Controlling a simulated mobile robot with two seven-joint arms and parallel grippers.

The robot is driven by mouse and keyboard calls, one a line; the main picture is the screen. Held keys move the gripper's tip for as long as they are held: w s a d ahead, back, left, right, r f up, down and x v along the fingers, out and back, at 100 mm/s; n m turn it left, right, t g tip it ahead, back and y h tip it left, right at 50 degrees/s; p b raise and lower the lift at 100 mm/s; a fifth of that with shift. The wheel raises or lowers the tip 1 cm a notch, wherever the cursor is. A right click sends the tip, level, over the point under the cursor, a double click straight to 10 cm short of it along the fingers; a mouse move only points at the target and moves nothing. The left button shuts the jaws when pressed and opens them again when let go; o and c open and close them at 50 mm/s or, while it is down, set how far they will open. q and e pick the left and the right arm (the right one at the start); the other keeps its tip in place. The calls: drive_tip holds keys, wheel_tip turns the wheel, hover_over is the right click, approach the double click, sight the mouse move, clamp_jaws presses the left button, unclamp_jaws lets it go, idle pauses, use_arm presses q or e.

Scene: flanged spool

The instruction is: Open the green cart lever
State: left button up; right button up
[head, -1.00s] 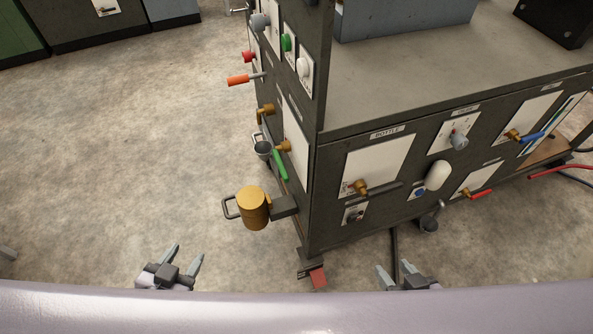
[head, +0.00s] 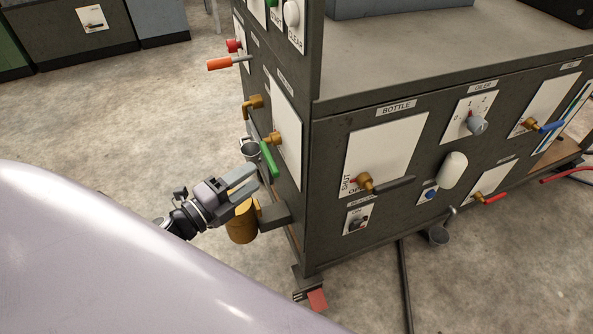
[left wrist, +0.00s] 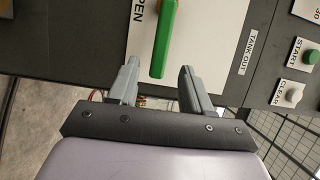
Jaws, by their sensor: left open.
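The green lever (head: 268,160) is on a brass valve (head: 274,138) on the cart's left face, in front of a white plate. In the head view it slants down to the right. In the left wrist view the green lever (left wrist: 163,38) stands just beyond the fingertips, roughly between their lines, with "OPEN" lettering to its left and a "TANK OUT" label to its right. My left gripper (head: 248,181) is open and empty, close to the lever's lower end and apparently not touching it. It also shows in the left wrist view (left wrist: 159,78). My right gripper is out of view.
A brass cylinder (head: 241,226) on a bracket sits just below my left gripper. A small metal cup (head: 250,151) hangs behind the lever. An orange-handled lever (head: 222,64) sticks out above. Floor (head: 130,120) left of the cart is clear.

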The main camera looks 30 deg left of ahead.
sight(269, 166)
use_arm(q)
drive_tip(key=shift+w+d, duration=0.2)
drive_tip(key=shift+w, duration=0.3)
drive_tip(key=shift+x, duration=3.15)
drive_tip(key=shift+c, duration=0.3)
clamp_jaws()
